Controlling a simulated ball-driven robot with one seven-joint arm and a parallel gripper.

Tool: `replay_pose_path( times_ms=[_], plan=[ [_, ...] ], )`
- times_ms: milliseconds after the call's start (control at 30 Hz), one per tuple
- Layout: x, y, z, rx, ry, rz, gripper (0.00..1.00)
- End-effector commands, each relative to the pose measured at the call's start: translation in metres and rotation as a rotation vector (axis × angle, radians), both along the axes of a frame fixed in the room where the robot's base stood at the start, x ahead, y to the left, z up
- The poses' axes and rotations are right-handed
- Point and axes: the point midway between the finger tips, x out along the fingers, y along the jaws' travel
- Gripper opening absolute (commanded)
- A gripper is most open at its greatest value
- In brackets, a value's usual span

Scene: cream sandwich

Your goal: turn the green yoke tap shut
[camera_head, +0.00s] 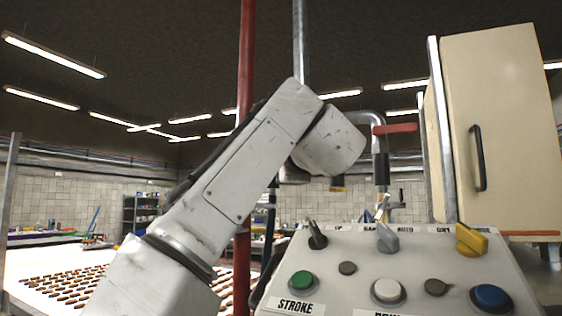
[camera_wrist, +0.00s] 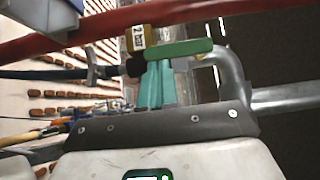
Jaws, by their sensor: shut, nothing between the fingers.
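The green yoke tap's handle (camera_wrist: 180,49) shows in the wrist view as a flat green bar, lying crosswise near the top centre. A dark valve body and a yellow tag (camera_wrist: 138,38) with dark marks are at its left end. A bent grey pipe (camera_wrist: 232,75) is at its right end. My gripper (camera_wrist: 154,66) has two teal fingers side by side, shut and empty. Their tips are right below the handle's left half; I cannot tell if they touch it. In the head view my arm hides the green handle and my gripper.
A red pipe (camera_head: 245,120) stands close by my arm and crosses the top of the wrist view. A red tap handle (camera_head: 396,128) is on another pipe to the right. A control panel (camera_head: 340,265) with knobs and buttons and a cream cabinet (camera_head: 500,130) stand at right.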

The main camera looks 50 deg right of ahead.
Motion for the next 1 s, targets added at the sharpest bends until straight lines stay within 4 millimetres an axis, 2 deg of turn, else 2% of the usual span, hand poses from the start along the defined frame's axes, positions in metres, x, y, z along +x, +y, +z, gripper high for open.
replay_pose_path(
  times_ms=[733,1000],
  plan=[
    [0.005,0.002,-0.004,0.033,-0.088,0.001,0.0],
    [0.011,0.004,-0.01,0.069,-0.19,0.002,0.0]
  ],
)
